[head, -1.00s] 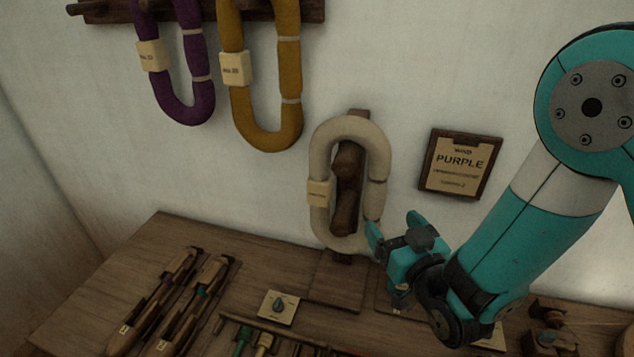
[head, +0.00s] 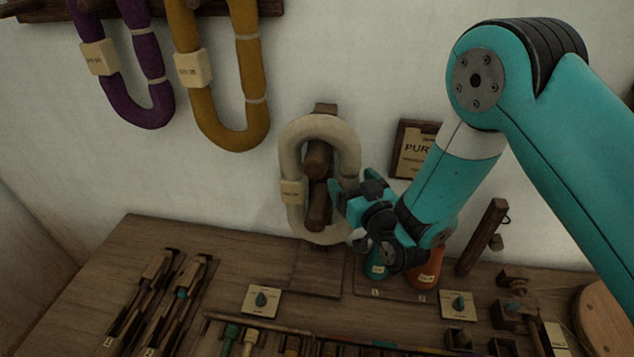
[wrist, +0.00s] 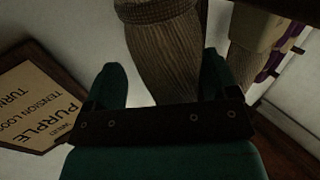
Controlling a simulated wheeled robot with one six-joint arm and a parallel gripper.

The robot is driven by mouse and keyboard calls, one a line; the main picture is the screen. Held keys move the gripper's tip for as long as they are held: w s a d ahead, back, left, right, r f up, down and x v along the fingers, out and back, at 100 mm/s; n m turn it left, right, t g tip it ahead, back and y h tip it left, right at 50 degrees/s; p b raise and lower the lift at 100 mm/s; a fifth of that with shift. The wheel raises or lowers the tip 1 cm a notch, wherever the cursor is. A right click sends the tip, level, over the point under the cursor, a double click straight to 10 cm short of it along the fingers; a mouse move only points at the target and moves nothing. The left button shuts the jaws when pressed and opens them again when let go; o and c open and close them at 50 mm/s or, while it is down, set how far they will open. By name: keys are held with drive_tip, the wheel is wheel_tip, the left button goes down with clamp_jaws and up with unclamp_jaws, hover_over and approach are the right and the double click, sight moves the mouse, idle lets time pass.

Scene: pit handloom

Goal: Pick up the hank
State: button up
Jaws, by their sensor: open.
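A cream hank (head: 349,155) with a pale tag hangs as a loop around a dark wooden peg stand (head: 317,172) against the wall. Purple (head: 150,105) and mustard (head: 253,110) hanks hang from a rail at the upper left. My gripper (head: 355,190) is at the lower right side of the cream hank. In the wrist view, a ribbed cream strand (wrist: 165,50) lies between the two spread fingers of my gripper (wrist: 162,76), with a gap at the left finger. Contact on the right side cannot be told.
A wall sign reading PURPLE (head: 411,150) is partly behind my arm. The wooden bench (head: 225,255) holds shuttles (head: 140,300), a small dial plate (head: 262,300), and teal and orange items below my gripper. A post (head: 482,237) stands to the right.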

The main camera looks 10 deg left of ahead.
drive_tip(key=shift+s+a, duration=0.1)
drive_tip(key=shift+a, duration=0.35)
drive_tip(key=shift+c, duration=0.8)
drive_tip(key=shift+a, duration=0.25)
drive_tip(key=c, duration=0.4)
drive_tip(key=shift+s, duration=0.1)
drive_tip(key=c, duration=0.5)
